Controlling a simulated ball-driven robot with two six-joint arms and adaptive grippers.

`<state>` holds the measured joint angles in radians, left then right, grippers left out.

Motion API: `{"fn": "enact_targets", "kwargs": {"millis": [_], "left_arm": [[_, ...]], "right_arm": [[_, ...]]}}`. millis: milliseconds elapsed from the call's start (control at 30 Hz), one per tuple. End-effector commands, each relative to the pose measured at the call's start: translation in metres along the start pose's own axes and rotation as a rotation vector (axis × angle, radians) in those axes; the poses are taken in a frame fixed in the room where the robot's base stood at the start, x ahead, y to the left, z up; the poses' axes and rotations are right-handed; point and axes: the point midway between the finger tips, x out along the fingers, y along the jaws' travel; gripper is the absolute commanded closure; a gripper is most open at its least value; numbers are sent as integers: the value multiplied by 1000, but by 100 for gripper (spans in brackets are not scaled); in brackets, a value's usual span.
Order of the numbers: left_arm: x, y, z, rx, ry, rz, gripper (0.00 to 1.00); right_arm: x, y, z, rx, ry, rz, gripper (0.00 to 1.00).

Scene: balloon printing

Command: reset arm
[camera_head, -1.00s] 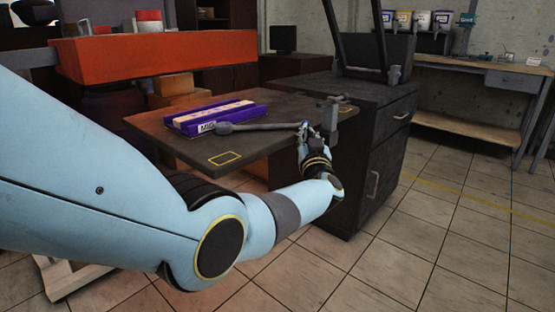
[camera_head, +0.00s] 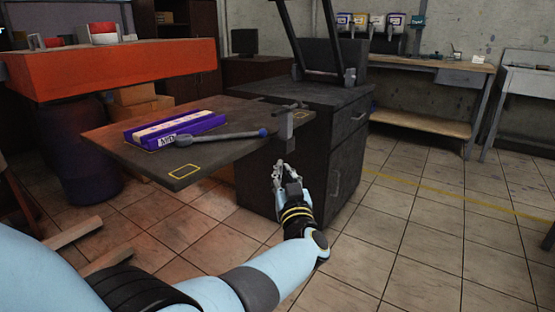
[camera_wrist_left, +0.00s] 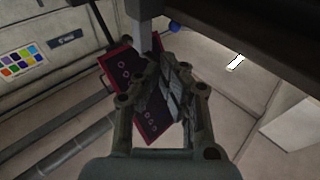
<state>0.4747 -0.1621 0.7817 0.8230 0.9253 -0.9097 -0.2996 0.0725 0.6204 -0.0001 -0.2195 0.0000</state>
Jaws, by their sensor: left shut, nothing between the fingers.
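My left gripper (camera_head: 280,172) is shut and empty, to the right of the dark worktable (camera_head: 135,158) and in front of the dark cabinet. In the left wrist view its fingers (camera_wrist_left: 165,85) are together with nothing between them. A dark tool with a rounded grey head and a blue-tipped handle (camera_head: 225,135) lies on the table beside a purple box (camera_head: 175,128) with pale contents. The tool's blue tip (camera_wrist_left: 173,27) also shows at the top of the left wrist view. My right gripper is not in view.
A dark cabinet (camera_head: 343,165) with drawers stands behind the gripper. A metal clamp-like post (camera_head: 285,122) rises at the table's right edge. An orange-topped bench (camera_head: 110,68) is at the left. The tiled floor at the right is clear.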

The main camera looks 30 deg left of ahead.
Motion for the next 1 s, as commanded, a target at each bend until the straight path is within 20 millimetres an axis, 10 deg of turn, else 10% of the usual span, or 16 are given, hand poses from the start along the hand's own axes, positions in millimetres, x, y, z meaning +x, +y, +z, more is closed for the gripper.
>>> {"fn": "enact_targets", "kwargs": {"millis": [667, 867, 1000], "left_arm": [[-11, 0, 4, 4, -6, 1, 100], [-57, -44, 65, 99, -88, 13, 100], [-128, -97, 141, 254, -209, 125, 100]], "right_arm": [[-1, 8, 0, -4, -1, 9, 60], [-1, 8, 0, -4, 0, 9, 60], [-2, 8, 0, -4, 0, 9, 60]]}}
